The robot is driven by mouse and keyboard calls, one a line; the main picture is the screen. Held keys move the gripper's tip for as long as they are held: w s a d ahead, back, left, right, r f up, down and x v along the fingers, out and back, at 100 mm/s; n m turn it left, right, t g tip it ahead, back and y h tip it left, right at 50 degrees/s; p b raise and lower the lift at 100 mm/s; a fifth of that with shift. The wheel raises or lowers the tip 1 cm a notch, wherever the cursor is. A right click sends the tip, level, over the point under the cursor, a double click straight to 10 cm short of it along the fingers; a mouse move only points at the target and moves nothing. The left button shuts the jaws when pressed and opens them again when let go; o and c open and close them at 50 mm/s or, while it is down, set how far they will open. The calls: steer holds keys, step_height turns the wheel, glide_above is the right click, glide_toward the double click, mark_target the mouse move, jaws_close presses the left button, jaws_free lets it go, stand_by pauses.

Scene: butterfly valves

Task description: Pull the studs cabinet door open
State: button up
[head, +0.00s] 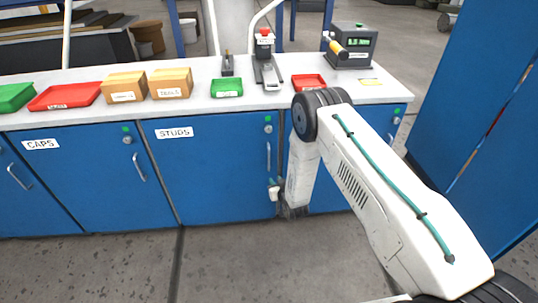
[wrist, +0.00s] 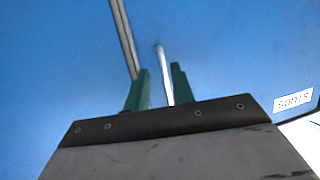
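The blue studs cabinet door (head: 215,165), labelled STUDS (head: 174,133), sits flush with the cabinet front. Its thin vertical bar handle (head: 268,156) is near the door's right edge. My gripper (head: 275,186) is low beside the handle's lower end, partly hidden by my arm. In the wrist view my gripper (wrist: 160,82) has two green fingers spread apart. The metal handle (wrist: 163,72) shows between them, nearer the right finger, with gaps visible. The STUDS label (wrist: 293,101) appears upside down at the right there.
The caps door (head: 90,180) is to the left. A tall blue cabinet (head: 475,110) stands at right. The floor (head: 230,260) in front is clear.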

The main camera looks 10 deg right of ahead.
step_height(320, 180, up, 7)
steer(key=w+t, duration=0.3)
steer(key=t, duration=0.1)
steer(key=shift+y, duration=0.3)
steer(key=w, duration=0.2)
steer(key=w+a, duration=0.1)
steer(key=w, duration=0.1)
steer(key=w+a, duration=0.1)
steer(key=w, duration=0.2)
jaws_close()
